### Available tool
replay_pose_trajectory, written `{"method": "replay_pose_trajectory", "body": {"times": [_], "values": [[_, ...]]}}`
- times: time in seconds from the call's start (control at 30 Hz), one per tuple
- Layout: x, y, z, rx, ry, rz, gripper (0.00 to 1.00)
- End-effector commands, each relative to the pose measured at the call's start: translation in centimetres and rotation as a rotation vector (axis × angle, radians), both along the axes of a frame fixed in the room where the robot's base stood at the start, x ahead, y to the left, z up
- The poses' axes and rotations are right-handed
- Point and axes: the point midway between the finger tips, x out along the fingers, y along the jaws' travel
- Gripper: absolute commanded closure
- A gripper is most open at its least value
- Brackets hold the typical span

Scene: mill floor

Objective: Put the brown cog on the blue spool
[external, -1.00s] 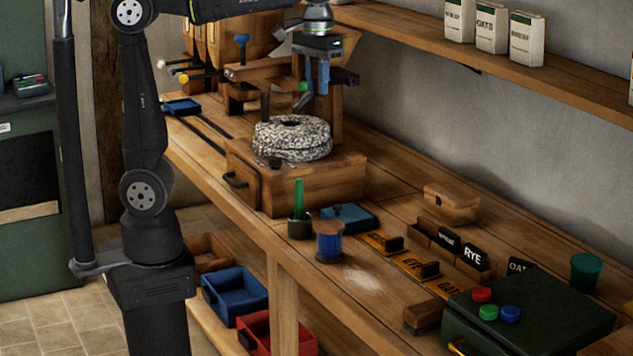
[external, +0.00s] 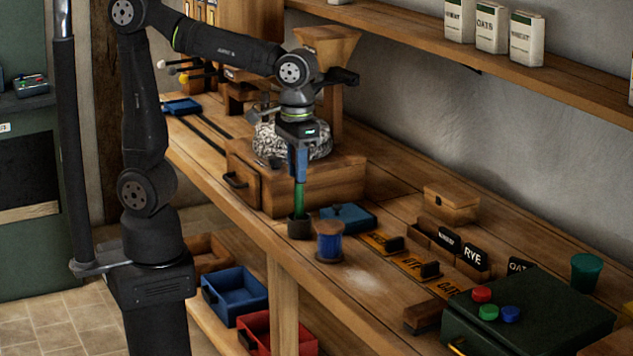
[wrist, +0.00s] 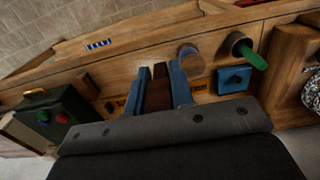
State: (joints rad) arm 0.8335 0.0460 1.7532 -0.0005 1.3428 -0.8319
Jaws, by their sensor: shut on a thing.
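The blue spool (external: 330,243) stands upright on the bench, with wooden ends. It shows near the top centre of the wrist view (wrist: 191,60), just right of my fingertips. My gripper (external: 298,172) points down and is above and to the left of the spool in the external view. In the wrist view its blue fingers (wrist: 161,72) are shut on a dark reddish-brown piece, the brown cog (wrist: 158,95). The cog's full outline and teeth are hidden between the fingers. In the external view I cannot make the cog out.
A green rod stands in a dark cup (external: 299,228) beside the spool. A blue lidded box (external: 350,218) is behind them. The millstone (external: 318,145) sits on a wooden block. Label cards, a wooden box (external: 452,203) and a green case (external: 530,312) lie to the right. Bench before the spool is clear.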

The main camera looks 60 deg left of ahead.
Motion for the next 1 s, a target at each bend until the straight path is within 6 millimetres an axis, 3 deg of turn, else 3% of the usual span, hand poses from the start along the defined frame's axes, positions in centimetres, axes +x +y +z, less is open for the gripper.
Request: {"method": "replay_pose_trajectory", "body": {"times": [0.1,0.27,0.7,0.87,1.0], "values": [[0.0,0.0,-2.2,0.002,0.001,0.0,1.0],[1.3,0.7,-3.8,0.001,0.001,0.005,1.0],[9.2,5.0,-9.2,0.001,0.002,0.004,1.0],[10.3,5.5,-9.9,-0.001,0.0,0.001,1.0],[10.3,5.6,-11.6,0.001,0.002,0.0,1.0]]}}
